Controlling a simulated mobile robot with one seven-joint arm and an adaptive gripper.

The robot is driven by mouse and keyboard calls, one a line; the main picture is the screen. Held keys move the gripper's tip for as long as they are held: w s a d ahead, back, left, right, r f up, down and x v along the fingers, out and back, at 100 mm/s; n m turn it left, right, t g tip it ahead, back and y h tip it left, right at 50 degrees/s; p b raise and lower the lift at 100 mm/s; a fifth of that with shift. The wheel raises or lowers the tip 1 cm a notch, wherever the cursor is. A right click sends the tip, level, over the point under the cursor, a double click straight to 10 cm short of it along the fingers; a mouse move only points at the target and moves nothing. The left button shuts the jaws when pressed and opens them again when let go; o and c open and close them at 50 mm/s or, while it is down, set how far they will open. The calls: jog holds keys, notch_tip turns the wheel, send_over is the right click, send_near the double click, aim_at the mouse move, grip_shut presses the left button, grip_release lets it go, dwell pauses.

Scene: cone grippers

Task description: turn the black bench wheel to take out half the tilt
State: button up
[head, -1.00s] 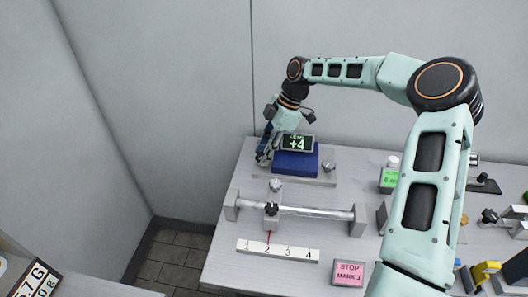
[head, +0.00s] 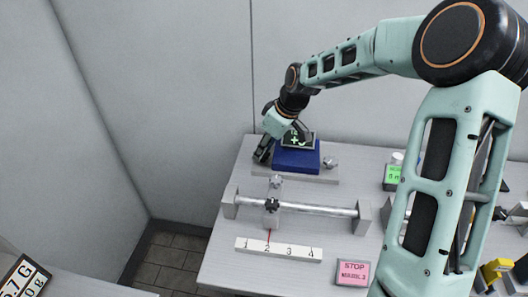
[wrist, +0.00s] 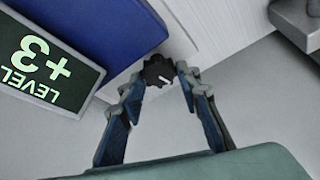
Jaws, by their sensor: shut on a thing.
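The black bench wheel (wrist: 157,71) is a small lobed knob with a white mark, beside the blue block in the wrist view. My gripper (wrist: 160,77) is shut on it, one fingertip on either side. In the head view my gripper (head: 264,152) reaches down at the left end of the blue block (head: 296,160) and hides the wheel. The level display (wrist: 42,65) on the block reads LEVEL +3, upside down in the wrist view. In the head view the display (head: 298,138) is partly covered by my wrist.
In front stands a rail (head: 320,209) with a slider and black knob (head: 272,206). Its red pointer is near 2 on the white scale (head: 280,250). A pink STOP sign (head: 352,272) and a green-labelled item (head: 393,172) stand to the right.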

jog(key=shift+a+m+t+h+b, duration=0.1)
jog(key=shift+m+t+h+b, duration=0.25)
jog(key=shift+m, duration=0.5)
jog(key=shift+m+t+h+b, duration=0.15)
jog(key=shift+m+b, duration=0.4)
jog(key=shift+m, duration=0.3)
jog(key=o, duration=1.2)
jog(key=shift+c, duration=0.2)
jog(key=v, duration=0.8)
jog(key=shift+a, duration=0.1)
